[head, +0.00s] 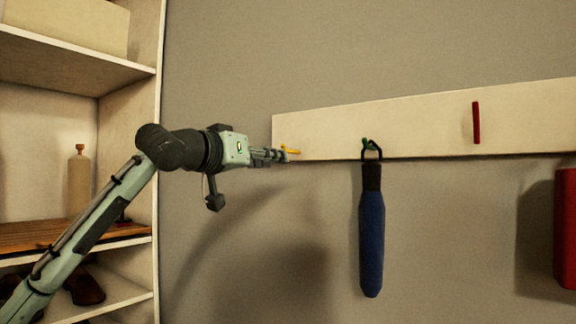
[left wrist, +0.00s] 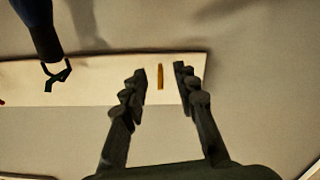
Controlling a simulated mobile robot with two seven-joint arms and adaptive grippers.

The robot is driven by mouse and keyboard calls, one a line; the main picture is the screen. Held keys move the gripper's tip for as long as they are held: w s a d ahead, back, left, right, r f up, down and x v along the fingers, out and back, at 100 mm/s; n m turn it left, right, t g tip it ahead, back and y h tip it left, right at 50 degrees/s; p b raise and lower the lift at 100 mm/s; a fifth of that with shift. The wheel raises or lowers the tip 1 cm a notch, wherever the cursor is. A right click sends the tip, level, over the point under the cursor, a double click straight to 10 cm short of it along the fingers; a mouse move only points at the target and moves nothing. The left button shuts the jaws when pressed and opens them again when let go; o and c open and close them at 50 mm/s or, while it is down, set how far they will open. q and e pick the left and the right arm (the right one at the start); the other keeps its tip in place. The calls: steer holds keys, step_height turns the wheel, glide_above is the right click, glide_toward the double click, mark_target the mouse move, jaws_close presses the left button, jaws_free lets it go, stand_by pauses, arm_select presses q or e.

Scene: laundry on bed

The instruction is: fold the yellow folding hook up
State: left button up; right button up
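The yellow folding hook (head: 291,150) is near the left end of the pale wall board (head: 420,121). In the head view it shows as a short, nearly level bar, partly hidden by my left gripper (head: 274,154). In the left wrist view the yellow hook (left wrist: 160,76) is a narrow upright strip between the two fingertips of my left gripper (left wrist: 160,71), with a gap on each side. The left fingers are open and hold nothing. Whether they touch the board I cannot tell. My right gripper is in neither view.
A dark blue hanging thing (head: 371,240) hangs by a black loop from a green hook (head: 368,144), right of the yellow one. A red hook (head: 476,122) lies upright on the board. A red object (head: 566,228) is at the right edge. A shelf unit (head: 75,66) stands at left.

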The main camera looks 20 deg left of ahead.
mark_target(288, 151)
arm_select(q)
steer(key=w, duration=0.1)
steer(key=w+d+r, duration=0.1)
steer(key=w, duration=0.1)
steer(key=w+r+p, duration=0.1)
steer(key=w, duration=0.1)
steer(key=shift+w+d+r, duration=0.1)
steer(key=shift+w+d, duration=0.1)
steer(key=shift+d, duration=0.2)
steer(key=shift+w+d, duration=0.2)
steer(key=shift+w, duration=0.4)
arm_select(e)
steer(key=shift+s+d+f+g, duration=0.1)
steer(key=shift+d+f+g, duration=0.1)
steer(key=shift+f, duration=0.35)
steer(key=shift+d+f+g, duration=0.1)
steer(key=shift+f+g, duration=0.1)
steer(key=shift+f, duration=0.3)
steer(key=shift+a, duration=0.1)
arm_select(q)
steer(key=c, duration=0.4)
jaws_close()
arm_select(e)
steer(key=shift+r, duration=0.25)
